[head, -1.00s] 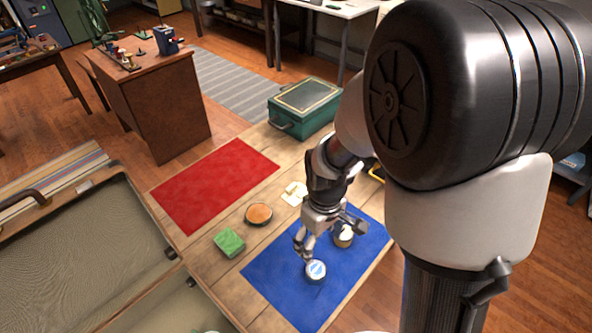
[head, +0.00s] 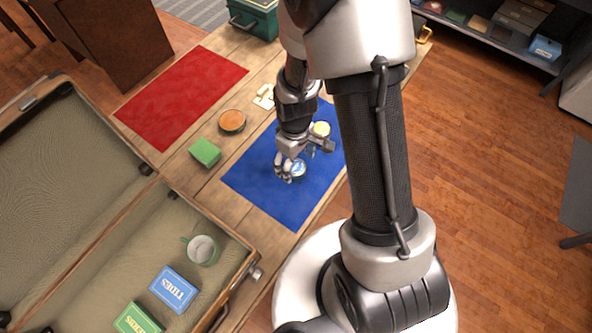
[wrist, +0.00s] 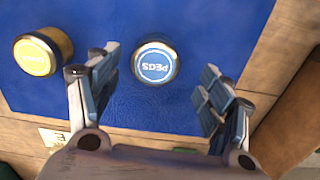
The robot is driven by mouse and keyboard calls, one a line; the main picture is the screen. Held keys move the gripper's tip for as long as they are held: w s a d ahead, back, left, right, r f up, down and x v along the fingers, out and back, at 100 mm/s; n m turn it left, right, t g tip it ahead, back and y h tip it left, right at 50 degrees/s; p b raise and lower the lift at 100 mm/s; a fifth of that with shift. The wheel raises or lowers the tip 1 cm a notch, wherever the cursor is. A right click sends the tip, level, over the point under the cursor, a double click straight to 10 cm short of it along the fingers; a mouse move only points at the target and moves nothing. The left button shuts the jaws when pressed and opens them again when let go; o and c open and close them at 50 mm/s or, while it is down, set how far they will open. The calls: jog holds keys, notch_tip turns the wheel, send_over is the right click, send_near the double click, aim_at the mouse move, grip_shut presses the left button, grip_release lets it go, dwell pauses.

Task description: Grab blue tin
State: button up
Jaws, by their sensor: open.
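The blue tin (head: 299,169) is a small round tin with a blue and white lid. It stands upright on the blue mat (head: 259,186). In the wrist view, the tin (wrist: 155,64) reads "PEGS" and lies between my two spread fingers, with gaps on both sides. My gripper (wrist: 161,80) is open and empty. In the head view, my gripper (head: 287,173) is right by the tin and partly overlaps it. I cannot tell the exact height of the fingertips over the mat.
A yellow-lidded tin (wrist: 37,57) stands left of my fingers in the wrist view. A green block (head: 205,152), an orange-topped round tin (head: 232,121) and a red mat (head: 180,95) lie on the table. An open suitcase (head: 239,266) holds a mug and two boxes.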

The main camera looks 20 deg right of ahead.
aim_at(296, 167)
jog(key=f+b, duration=0.1)
jog(key=f, duration=0.4)
jog(key=shift+w+d+b, duration=0.2)
jog(key=shift+b, duration=0.2)
jog(key=shift+r, duration=0.15)
jog(key=shift+c, duration=0.3)
jog(key=c, duration=1.1)
jog(key=shift+r, duration=0.1)
jog(key=shift+c, duration=0.2)
